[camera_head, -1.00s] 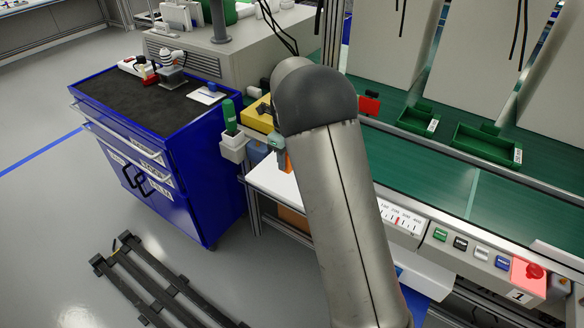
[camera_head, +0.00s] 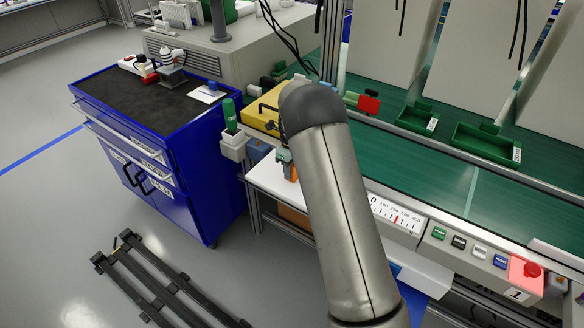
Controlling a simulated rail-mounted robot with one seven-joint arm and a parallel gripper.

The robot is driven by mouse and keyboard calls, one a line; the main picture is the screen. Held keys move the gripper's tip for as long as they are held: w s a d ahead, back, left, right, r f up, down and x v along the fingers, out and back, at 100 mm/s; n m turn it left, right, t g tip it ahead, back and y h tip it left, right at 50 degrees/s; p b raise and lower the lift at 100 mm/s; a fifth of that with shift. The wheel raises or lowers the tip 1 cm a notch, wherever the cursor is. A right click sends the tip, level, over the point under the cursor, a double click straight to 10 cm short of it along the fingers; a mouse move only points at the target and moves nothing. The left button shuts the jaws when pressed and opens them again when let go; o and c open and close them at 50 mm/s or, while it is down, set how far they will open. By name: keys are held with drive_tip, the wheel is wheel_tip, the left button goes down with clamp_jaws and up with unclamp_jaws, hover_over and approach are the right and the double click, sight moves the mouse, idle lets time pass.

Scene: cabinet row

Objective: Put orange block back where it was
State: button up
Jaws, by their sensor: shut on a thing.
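The orange block (camera_head: 293,172) shows as a small orange patch above the white table top (camera_head: 268,180), just left of my arm. My gripper (camera_head: 285,157) is seen only in part, as a grey-green piece at the top of the block. It is shut on the block. My arm hides the rest of both. I cannot tell whether the block touches the table.
A blue tool cabinet (camera_head: 165,135) stands at the left. A white holder with a green bottle (camera_head: 230,115) is at the table's left edge. A yellow case (camera_head: 262,112) lies behind. A button panel (camera_head: 480,250) and green trays (camera_head: 486,145) are at the right.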

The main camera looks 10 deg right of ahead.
drive_tip(key=o, duration=1.1)
drive_tip(key=shift+f, duration=0.15)
wheel_tip(320, 180, up, 12)
drive_tip(key=shift+f, duration=0.15)
drive_tip(key=shift+s+r, duration=0.1)
drive_tip(key=shift+r, duration=0.25)
drive_tip(key=s+r+n, duration=0.4)
drive_tip(key=s+n, duration=0.3)
drive_tip(key=s, duration=0.2)
drive_tip(key=s+r+n, duration=0.3)
drive_tip(key=s+n, duration=0.3)
drive_tip(key=s, duration=0.4)
drive_tip(key=s+f+n, duration=0.1)
drive_tip(key=s+n, duration=0.4)
drive_tip(key=s, duration=0.1)
drive_tip(key=s+f+n, duration=0.1)
drive_tip(key=s+n, duration=0.3)
drive_tip(key=s, duration=0.3)
drive_tip(key=s+a+f+n, duration=0.1)
drive_tip(key=s+n, duration=0.4)
drive_tip(key=s, duration=0.2)
drive_tip(key=shift+s+a+f+n, duration=0.1)
drive_tip(key=shift+s+f+n, duration=0.05)
drive_tip(key=shift+n, duration=0.15)
